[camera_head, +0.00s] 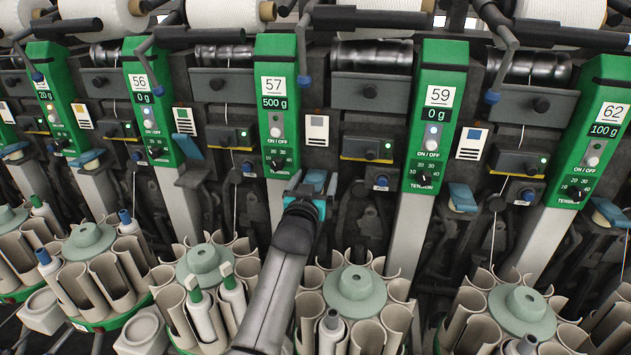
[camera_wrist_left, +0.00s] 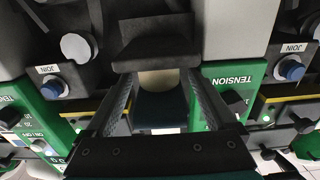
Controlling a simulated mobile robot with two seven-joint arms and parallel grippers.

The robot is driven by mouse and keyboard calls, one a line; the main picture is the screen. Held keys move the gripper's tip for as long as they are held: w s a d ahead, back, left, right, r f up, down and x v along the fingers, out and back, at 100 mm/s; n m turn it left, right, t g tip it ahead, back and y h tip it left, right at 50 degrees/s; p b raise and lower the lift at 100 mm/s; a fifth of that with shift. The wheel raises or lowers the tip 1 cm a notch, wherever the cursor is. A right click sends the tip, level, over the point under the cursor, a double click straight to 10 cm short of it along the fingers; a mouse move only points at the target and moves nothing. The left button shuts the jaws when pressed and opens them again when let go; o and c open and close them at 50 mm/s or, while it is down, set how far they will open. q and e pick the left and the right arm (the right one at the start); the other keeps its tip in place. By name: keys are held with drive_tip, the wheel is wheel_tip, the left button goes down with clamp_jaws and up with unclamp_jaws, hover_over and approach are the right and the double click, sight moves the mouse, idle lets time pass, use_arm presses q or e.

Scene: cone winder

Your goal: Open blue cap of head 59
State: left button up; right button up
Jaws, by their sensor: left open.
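The green panel of head 59 (camera_head: 437,105) stands right of centre in the head view. One blue cap (camera_head: 462,197) sits low on its right. Another blue cap (camera_head: 315,177) sits to its left, beside the foot of panel 57. The frames do not make clear which cap belongs to head 59. My left gripper (camera_head: 308,189) is open at the left-hand cap. In the left wrist view its jaws (camera_wrist_left: 160,100) stand apart around a dark blue surface (camera_wrist_left: 160,108), with a dark block beyond. Contact cannot be told. My right gripper is not in view.
Panels 57 (camera_head: 275,100) and 62 (camera_head: 602,115) flank panel 59. Below stand round magazines of beige tubes (camera_head: 352,283), some holding bobbins (camera_head: 332,325). JOIN knobs (camera_wrist_left: 53,88) and TENSION dials crowd close around the gripper. Yarn cones (camera_head: 376,8) line the top.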

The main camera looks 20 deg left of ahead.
use_arm(q)
drive_tip(key=shift+w+a, duration=0.1)
drive_tip(key=shift+w, duration=0.2)
clamp_jaws()
idle(0.7)
